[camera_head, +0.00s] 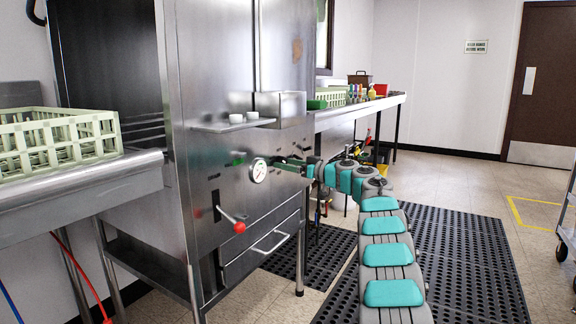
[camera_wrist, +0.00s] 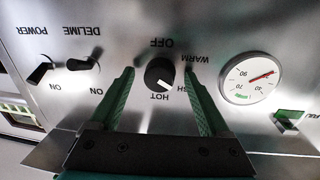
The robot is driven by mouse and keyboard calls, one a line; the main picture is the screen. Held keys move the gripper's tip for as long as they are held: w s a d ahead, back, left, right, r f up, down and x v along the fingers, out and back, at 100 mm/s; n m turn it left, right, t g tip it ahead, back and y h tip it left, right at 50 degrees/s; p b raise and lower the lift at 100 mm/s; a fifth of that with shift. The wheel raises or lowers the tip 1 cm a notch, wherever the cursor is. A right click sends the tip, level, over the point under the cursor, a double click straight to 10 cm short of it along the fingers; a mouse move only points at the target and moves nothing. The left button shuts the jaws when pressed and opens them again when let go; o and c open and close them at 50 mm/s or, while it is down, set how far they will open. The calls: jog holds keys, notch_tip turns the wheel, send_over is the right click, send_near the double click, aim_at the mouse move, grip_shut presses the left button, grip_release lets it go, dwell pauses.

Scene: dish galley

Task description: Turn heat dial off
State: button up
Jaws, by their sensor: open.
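The heat dial (camera_wrist: 159,74) is a small black round knob on the steel control panel in the wrist view. Upside-down lettering around it reads OFF above, WARM at upper right and HOT below. Its white mark points to the lower right, near HOT and away from OFF. My gripper (camera_wrist: 158,72) is open, with one green finger on each side of the dial. I cannot tell whether either finger touches it. In the head view my gripper (camera_head: 288,162) is at the machine's front, and the dial cannot be made out there.
A round gauge (camera_wrist: 248,78) is right of the dial; POWER (camera_wrist: 41,74) and DELIME (camera_wrist: 83,64) switches are left of it. In the head view, a red-knobbed lever (camera_head: 232,221) and drawer handle (camera_head: 270,243) sit lower, and a shelf (camera_head: 235,124) juts out above.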

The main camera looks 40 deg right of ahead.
grip_shut()
dwell(0.7)
